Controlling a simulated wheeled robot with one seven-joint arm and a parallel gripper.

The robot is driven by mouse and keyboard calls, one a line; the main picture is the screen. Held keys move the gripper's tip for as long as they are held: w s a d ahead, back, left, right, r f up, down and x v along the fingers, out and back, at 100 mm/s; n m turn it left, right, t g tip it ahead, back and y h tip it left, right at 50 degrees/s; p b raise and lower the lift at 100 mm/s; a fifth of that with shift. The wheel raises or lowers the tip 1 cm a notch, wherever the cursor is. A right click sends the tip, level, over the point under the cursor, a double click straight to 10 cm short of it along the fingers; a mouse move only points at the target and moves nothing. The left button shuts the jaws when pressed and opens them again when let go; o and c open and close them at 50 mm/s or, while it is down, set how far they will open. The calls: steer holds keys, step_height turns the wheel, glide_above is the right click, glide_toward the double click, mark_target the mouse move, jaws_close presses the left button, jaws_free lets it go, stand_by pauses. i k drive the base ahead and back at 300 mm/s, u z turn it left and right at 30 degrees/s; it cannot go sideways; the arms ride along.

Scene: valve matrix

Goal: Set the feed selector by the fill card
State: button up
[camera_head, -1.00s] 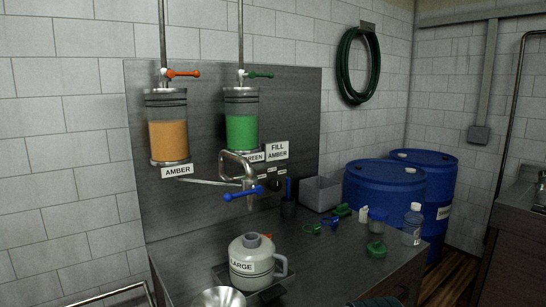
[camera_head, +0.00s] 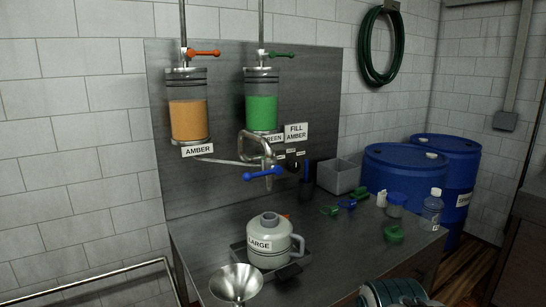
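The fill card (camera_head: 296,132) on the steel back panel reads FILL AMBER. Below it is a small dark knob (camera_head: 294,167), with small labels beside it too small to read; it looks like the feed selector, but its setting cannot be read. The amber tank (camera_head: 188,118) holds orange liquid and has an orange valve handle (camera_head: 204,53). The green tank (camera_head: 261,111) holds green liquid and has a green handle (camera_head: 281,55). A bent spout with a blue handle (camera_head: 263,174) is above the jug labelled LARGE (camera_head: 268,243).
The jug sits in a shallow tray on the steel bench, with a funnel (camera_head: 237,283) in front. A grey bin (camera_head: 341,177), caps and a bottle (camera_head: 432,208) are to the right. Blue drums (camera_head: 404,174) stand behind. A ribbed rounded part is at the bottom edge.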

mark_target(295, 166)
steer(key=z, duration=0.05)
steer(key=k, duration=0.65)
steer(key=z, duration=0.55)
steer(key=i, duration=1.4)
steer(key=z, duration=0.05)
